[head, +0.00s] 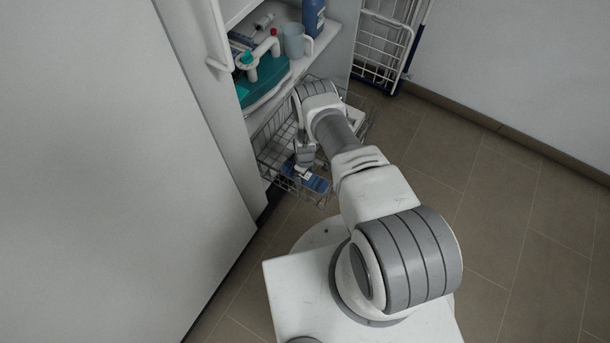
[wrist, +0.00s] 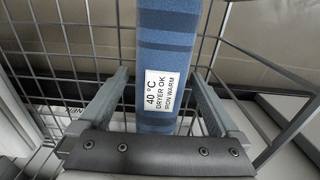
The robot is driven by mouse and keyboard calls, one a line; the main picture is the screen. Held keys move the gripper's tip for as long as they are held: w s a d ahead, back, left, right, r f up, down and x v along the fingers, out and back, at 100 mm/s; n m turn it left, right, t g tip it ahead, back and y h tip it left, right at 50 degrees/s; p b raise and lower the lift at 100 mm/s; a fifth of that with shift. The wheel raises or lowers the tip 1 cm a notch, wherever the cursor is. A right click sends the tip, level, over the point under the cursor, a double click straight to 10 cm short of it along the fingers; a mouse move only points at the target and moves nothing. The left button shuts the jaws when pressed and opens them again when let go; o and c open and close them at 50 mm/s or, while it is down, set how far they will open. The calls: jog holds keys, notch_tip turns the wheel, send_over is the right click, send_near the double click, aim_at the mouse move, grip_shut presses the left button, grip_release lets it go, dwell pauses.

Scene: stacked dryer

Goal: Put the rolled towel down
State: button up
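The rolled towel (head: 312,181) is blue with darker bands and is in the wire basket (head: 272,150), near its front end in the head view. The towel also shows in the wrist view (wrist: 168,35), with a white care label reading 40 °C, dryer OK, iron warm. My gripper (wrist: 160,75) is open, with one finger on each side of the towel. A gap shows between the left finger and the towel; the right fingertip is close to the towel's edge, and I cannot tell whether it touches.
Above the basket, a shelf (head: 322,42) holds a teal container (head: 262,84), a grey cup (head: 293,40) and a blue bottle (head: 313,17). A folded white rack (head: 383,45) leans at the back wall. Tall white panel (head: 110,170) on the left. Tiled floor at right is clear.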

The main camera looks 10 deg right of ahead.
jog(key=w+r+m+t+p, duration=0.1)
jog(key=w+r+m+p, duration=0.2)
jog(key=r, duration=2.4)
jog(key=w+r+m+t+p, duration=0.15)
jog(key=w+r, duration=0.25)
jog(key=r, duration=2.3)
jog(key=s+r+m+t, duration=0.1)
jog(key=s+r, duration=0.5)
jog(key=r, duration=0.3)
jog(key=s+r+m+t, duration=0.1)
jog(key=s+r, duration=0.5)
jog(key=r, duration=0.4)
jog(key=s+r+m, duration=0.1)
jog(key=s+r, duration=0.1)
jog(key=s, duration=0.7)
jog(key=s+r+m+t, duration=0.1)
jog(key=s+r, duration=0.2)
jog(key=s, duration=0.6)
jog(key=shift+r+p, duration=0.25)
jog(key=shift+p, duration=0.05)
